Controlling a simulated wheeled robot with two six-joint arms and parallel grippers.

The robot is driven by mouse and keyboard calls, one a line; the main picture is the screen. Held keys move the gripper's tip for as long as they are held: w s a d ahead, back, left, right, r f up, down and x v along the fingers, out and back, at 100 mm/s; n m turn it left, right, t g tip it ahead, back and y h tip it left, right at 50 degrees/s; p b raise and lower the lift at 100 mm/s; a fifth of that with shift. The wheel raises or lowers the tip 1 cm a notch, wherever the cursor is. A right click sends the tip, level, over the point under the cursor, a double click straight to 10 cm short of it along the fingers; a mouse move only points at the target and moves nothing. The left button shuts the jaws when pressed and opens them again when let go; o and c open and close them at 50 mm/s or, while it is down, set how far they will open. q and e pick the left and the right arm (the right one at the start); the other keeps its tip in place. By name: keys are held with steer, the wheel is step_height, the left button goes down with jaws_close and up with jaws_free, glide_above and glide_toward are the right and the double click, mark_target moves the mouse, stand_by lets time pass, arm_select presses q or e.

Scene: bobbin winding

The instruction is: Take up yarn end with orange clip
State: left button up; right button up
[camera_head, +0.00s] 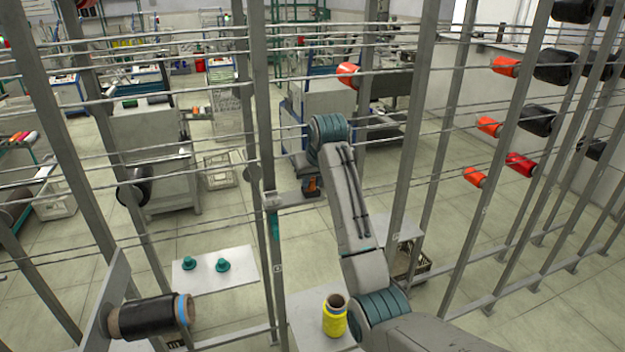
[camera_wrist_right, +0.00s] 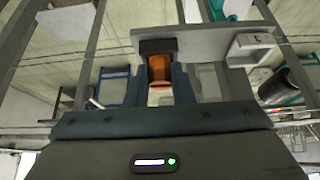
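The orange clip (camera_head: 311,185) sits by a small grey bracket on the rack post. In the right wrist view the orange clip (camera_wrist_right: 160,76) stands between the two blue-grey fingers of my right gripper (camera_wrist_right: 159,88), below a dark block under a grey plate. The fingers flank it closely; I cannot tell whether they touch it. In the head view my right gripper (camera_head: 300,172) is partly hidden by its arm at the bracket. A teal strip (camera_head: 275,225), perhaps yarn, hangs on the post below. No yarn end is clearly visible at the clip. My left gripper is not in view.
Upright posts and thin horizontal rods surround the arm. A yellow cone (camera_head: 335,318) stands on a shelf at the bottom. A black bobbin (camera_head: 150,316) is at lower left, near a white board (camera_head: 215,272) with teal pieces. Orange, red and black cones hang at right.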

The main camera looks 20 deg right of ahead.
steer(key=shift+c, duration=0.8)
steer(key=shift+r, duration=2.3)
